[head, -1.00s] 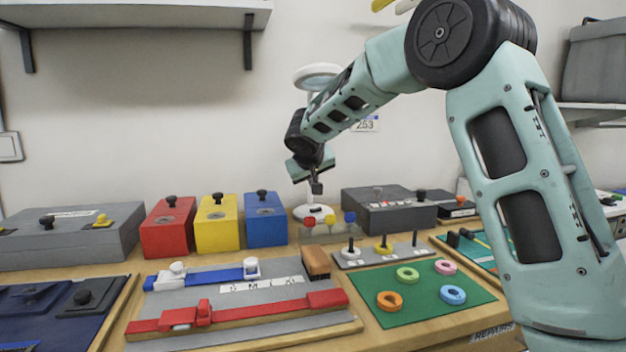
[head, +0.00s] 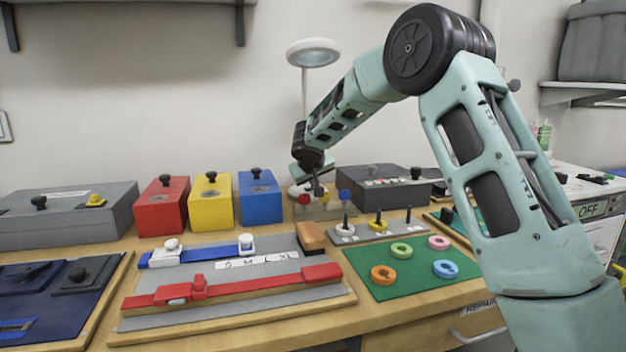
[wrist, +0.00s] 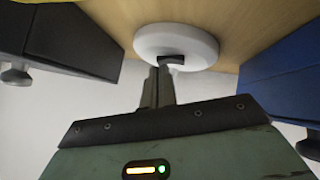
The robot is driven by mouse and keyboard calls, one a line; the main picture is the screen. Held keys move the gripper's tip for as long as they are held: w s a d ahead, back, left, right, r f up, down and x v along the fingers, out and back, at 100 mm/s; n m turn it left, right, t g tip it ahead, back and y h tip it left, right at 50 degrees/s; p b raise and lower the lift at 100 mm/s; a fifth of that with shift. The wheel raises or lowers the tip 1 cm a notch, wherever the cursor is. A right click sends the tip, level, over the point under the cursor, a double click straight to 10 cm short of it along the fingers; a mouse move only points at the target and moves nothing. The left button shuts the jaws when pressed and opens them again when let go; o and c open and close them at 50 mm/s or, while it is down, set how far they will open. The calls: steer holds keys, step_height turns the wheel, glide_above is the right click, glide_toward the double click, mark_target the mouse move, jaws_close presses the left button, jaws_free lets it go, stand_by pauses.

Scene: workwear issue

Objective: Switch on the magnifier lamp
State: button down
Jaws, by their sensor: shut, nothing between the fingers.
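The magnifier lamp (head: 313,52) stands at the back of the bench by the wall, with a pale ring head, a thin stem and a white round base. Its base (wrist: 180,42) fills the upper middle of the wrist view. My gripper (head: 319,193) is shut and empty, low beside the base in the head view. In the wrist view the fingertips (wrist: 166,65) overlap the near edge of the base, by a small dark patch. I cannot tell whether they touch it. The switch is not clearly visible, and I cannot tell whether the lamp is lit.
A blue box (head: 261,196) stands left of the lamp base and a dark grey box (head: 385,188) stands right of it. Small red and blue knobs stand just in front. A peg board (head: 360,233) and a green mat (head: 410,280) with coloured rings lie nearer.

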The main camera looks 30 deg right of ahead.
steer(key=shift+s+d+f+y+b, duration=0.1)
steer(key=shift+d+f+y+b, duration=0.2)
steer(key=shift+f+b, duration=0.05)
steer(key=shift+a+r, duration=0.1)
steer(key=shift+a, duration=0.1)
steer(key=shift+w+a, duration=0.25)
steer(key=shift+a, duration=0.5)
